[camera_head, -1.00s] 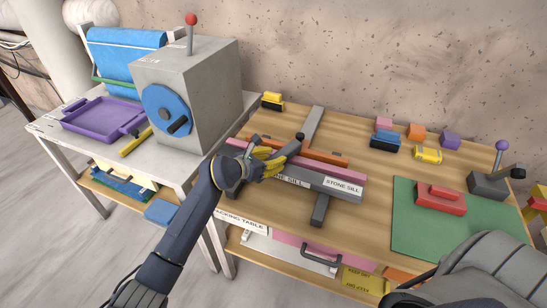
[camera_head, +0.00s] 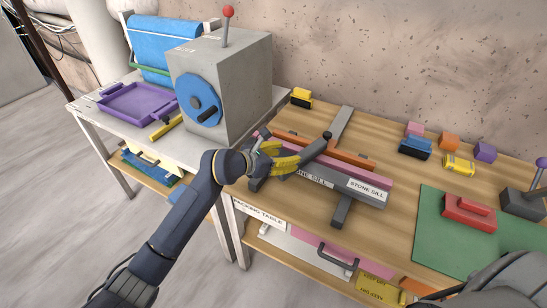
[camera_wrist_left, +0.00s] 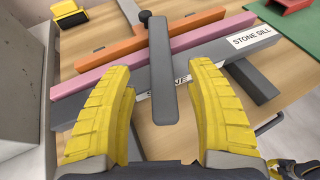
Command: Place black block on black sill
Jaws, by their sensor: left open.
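A dark grey sill (camera_head: 335,188) labelled STONE SILL lies across the packing table, with pink and orange bars behind it. It also shows in the wrist view (camera_wrist_left: 212,52). My left gripper (camera_head: 280,160) is open over the sill's left part. In the wrist view its yellow fingers (camera_wrist_left: 165,110) stand either side of a grey lever with a black knob (camera_wrist_left: 160,75), with gaps on both sides. A small black and yellow block (camera_head: 301,98) sits at the table's back left; no plain black block stands out. A yellow and dark part (camera_wrist_left: 297,168), possibly my right gripper, is cut off.
A grey box (camera_head: 235,85) with a blue wheel stands left on a side table beside a purple tray (camera_head: 140,100). Several coloured blocks (camera_head: 415,147) lie at the back right. A red block (camera_head: 468,212) rests on a green mat (camera_head: 440,245).

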